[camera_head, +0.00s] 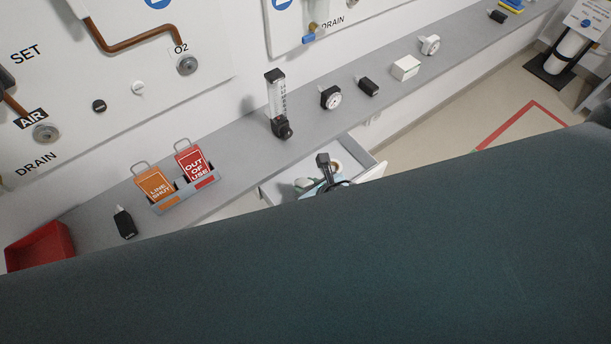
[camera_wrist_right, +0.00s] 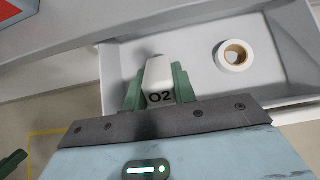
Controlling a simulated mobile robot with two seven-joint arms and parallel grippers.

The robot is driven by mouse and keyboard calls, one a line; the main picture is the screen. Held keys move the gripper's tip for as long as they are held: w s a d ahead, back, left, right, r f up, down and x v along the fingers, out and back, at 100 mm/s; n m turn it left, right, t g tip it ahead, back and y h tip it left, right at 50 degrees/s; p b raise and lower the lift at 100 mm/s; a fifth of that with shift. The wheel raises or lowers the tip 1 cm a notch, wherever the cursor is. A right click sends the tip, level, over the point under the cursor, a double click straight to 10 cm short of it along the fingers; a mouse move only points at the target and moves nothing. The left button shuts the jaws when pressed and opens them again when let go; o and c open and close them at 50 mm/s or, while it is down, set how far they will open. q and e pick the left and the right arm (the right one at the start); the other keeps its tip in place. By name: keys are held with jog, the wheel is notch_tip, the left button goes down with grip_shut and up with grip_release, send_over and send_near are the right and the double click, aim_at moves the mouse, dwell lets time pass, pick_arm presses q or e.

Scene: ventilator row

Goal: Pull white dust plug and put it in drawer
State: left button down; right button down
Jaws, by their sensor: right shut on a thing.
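My right gripper (camera_head: 318,185) is shut on the white dust plug (camera_wrist_right: 158,75), a pale block marked O2, between its green fingers in the right wrist view (camera_wrist_right: 158,92). Gripper and plug are over the open grey drawer (camera_wrist_right: 273,83), near its left end in that view; whether the plug touches the drawer floor I cannot tell. The drawer also shows in the head view (camera_head: 372,172), partly hidden by my dark arm. A green finger-like part at the lower left of the wrist view may be my left gripper (camera_wrist_right: 12,162); its opening is not visible.
A roll of tape (camera_wrist_right: 235,56) lies in the drawer, right of the plug. A red bin (camera_head: 40,246) stands at left.

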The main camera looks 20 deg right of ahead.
pick_arm(q)
jog(key=shift+s+d+f+b, duration=0.3)
jog(key=shift+s+f+b, duration=0.05)
jog(key=shift+s+f, duration=0.15)
pick_arm(e)
jog(key=shift+f, duration=1.4)
pick_arm(q)
jog(key=shift+w, duration=0.1)
pick_arm(e)
jog(key=c, duration=1.3)
grip_release()
pick_arm(q)
jog(key=shift+a, duration=0.15)
pick_arm(e)
jog(key=shift+o, duration=1.2)
pick_arm(q)
jog(key=shift+w+a+r+p, duration=0.15)
jog(key=shift+w+r+p, duration=0.45)
jog(key=shift+r, duration=0.05)
pick_arm(e)
jog(key=shift+v, duration=3.9)
pick_arm(q)
jog(key=shift+w+r, duration=0.1)
jog(key=shift+r, duration=0.05)
pick_arm(e)
jog(key=shift+s, duration=0.1)
